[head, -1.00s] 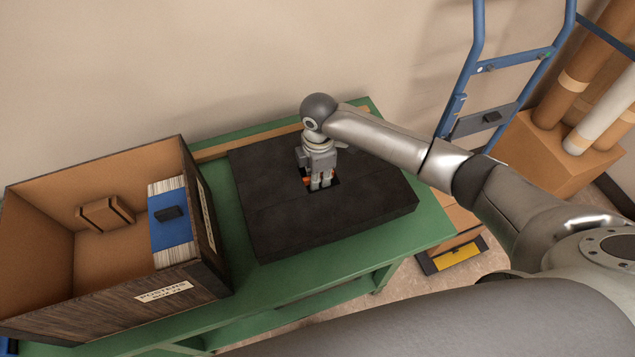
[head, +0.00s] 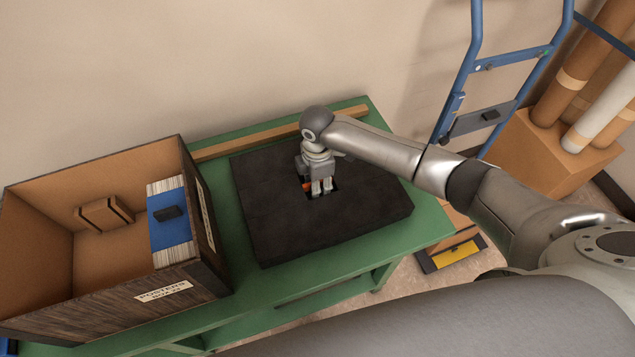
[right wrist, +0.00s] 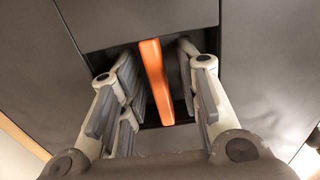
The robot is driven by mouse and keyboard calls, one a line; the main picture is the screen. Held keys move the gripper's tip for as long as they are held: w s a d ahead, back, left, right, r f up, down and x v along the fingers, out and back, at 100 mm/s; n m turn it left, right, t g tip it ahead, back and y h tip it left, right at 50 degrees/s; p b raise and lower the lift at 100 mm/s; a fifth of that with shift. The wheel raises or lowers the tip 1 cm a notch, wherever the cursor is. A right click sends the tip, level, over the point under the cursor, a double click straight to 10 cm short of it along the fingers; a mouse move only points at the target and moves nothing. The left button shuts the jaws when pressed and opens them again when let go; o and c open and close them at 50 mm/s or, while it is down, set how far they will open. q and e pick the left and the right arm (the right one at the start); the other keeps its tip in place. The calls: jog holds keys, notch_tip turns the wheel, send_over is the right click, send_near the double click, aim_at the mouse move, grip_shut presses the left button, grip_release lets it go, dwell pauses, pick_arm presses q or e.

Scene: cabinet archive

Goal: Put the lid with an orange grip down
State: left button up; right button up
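The lid is a dark, flat, square slab (head: 275,220) that appears to lie flat on the green table (head: 437,222). Its orange grip (right wrist: 153,75) sits in a recess at its middle and shows as a bar in the right wrist view. My right gripper (head: 321,192) points down into the recess. In the right wrist view my right gripper (right wrist: 160,92) is open, with its fingers on both sides of the orange grip and a gap on each side. In the head view the grip is mostly hidden by the fingers. My left gripper is not in view.
An open box (head: 105,293) with a label, holding a blue-banded stack (head: 170,235) and a small brown block (head: 104,214), stands left of the lid. A wooden strip (head: 243,141) lies behind the lid. A blue hand truck (head: 471,70) and cardboard tubes (head: 570,75) stand at right.

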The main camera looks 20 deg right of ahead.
jog(key=shift+r, duration=0.1)
notch_tip(320, 180, up, 12)
dwell(0.5)
dwell(0.4)
